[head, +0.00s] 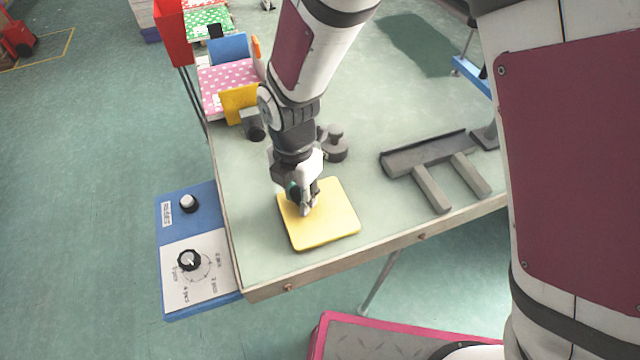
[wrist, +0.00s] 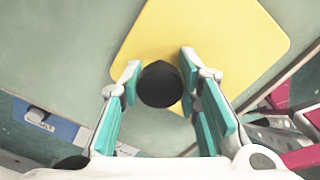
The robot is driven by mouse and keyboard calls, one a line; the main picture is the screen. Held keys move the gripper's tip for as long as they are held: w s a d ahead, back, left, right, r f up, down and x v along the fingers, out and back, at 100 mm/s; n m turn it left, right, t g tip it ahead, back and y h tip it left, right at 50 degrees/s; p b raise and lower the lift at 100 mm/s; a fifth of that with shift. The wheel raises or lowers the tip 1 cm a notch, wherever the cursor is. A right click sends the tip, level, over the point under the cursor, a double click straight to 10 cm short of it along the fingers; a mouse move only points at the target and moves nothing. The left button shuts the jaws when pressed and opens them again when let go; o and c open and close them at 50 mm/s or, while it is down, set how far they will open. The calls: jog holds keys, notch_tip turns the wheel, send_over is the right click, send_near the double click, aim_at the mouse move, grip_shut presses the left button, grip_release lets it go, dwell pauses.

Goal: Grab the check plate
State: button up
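A flat yellow plate (head: 338,222) with rounded corners, which I take to be the check plate, lies near the table's front left corner. It also fills the upper middle of the wrist view (wrist: 215,35). My gripper (head: 307,208) is right over it, pointing down, and hides part of it. In the wrist view the two teal-padded fingers of my gripper (wrist: 159,75) are apart, one on each side of a round black knob (wrist: 160,84). The knob appears close to the right finger; whether the fingers touch it is unclear.
The green table (head: 245,225) has a wooden edge. A grey forked bracket (head: 430,165) lies to the right, and grey weights (head: 335,147) stand behind my gripper. A blue-and-white control box (head: 195,255) is at the left edge. Polka-dot cloth and boxes (head: 232,82) stand at the back left.

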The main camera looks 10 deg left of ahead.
grip_shut()
jog(key=shift+r, duration=0.7)
notch_tip(320, 180, up, 2)
jog(key=shift+w+b, duration=0.1)
jog(key=shift+b, duration=0.45)
jog(key=s+d, duration=0.3)
jog(key=s+d+r, duration=0.1)
jog(key=s+d, duration=0.2)
jog(key=d, duration=0.1)
jog(key=s+d+b, duration=0.1)
jog(key=s+d, duration=0.2)
jog(key=shift+d+r, duration=0.25)
jog(key=shift+s+d+r+p, duration=0.1)
jog(key=shift+s+d+p, duration=0.75)
jog(key=shift+p, duration=1.5)
